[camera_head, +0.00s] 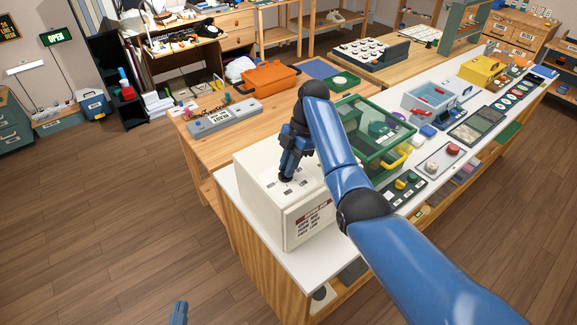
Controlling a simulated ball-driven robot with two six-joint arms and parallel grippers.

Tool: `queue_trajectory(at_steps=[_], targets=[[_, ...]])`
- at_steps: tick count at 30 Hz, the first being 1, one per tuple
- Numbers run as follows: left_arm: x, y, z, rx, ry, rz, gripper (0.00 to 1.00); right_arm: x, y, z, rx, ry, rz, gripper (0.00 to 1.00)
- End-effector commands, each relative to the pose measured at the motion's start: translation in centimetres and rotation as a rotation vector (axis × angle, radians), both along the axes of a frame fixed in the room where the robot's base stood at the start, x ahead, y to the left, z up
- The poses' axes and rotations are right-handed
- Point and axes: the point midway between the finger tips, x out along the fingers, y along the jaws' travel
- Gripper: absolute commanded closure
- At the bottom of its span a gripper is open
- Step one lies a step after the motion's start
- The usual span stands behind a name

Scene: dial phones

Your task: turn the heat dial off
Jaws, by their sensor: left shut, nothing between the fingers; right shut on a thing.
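A white box (262,210) stands at the near end of the white counter, with small dark marks on its top and a dark red label with print on its front. My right gripper (286,178) points down onto the top of this box, shut on what appears to be the heat dial. The fingers hide most of the dial, and I cannot read its setting. My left gripper (178,313) is low at the bottom edge, shut and empty, over the floor and away from the counter.
A green-rimmed clear bin (366,140) stands right behind my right arm. A panel with green and yellow knobs (405,187) and a tray with a red button (447,160) lie on the counter. A grey device (222,119) and an orange case (270,78) are on the wooden table.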

Motion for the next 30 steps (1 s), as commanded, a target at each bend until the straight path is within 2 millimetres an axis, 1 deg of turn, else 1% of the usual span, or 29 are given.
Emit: queue_trajectory(at_steps=[8, 9, 13, 23, 26, 30], targets=[[0.0, 0.0, 0.0, 0.000, 0.000, 0.000, 1.00, 0.0, 0.1, 0.0, 0.001, 0.000, 0.004, 1.00], [0.0, 0.0, 0.0, 0.000, 0.000, 0.000, 1.00, 0.0, 0.1, 0.0, 0.001, 0.000, 0.004, 0.78], [0.0, 0.0, 0.0, 0.000, 0.000, 0.000, 1.00, 0.0, 0.0, 0.0, 0.000, 0.000, 0.003, 0.58], [0.0, 0.0, 0.2, 0.000, 0.000, 0.000, 1.00, 0.0, 0.0, 0.2, 0.000, 0.000, 0.001, 0.58], [0.0, 0.0, 0.7, 0.000, 0.000, 0.000, 1.00, 0.2, -0.2, 0.9, 0.001, -0.001, 0.001, 0.58], [0.0, 0.0, 2.0, 0.000, 0.000, 0.000, 1.00, 0.5, -0.7, 2.6, 0.001, -0.001, 0.001, 0.58]])
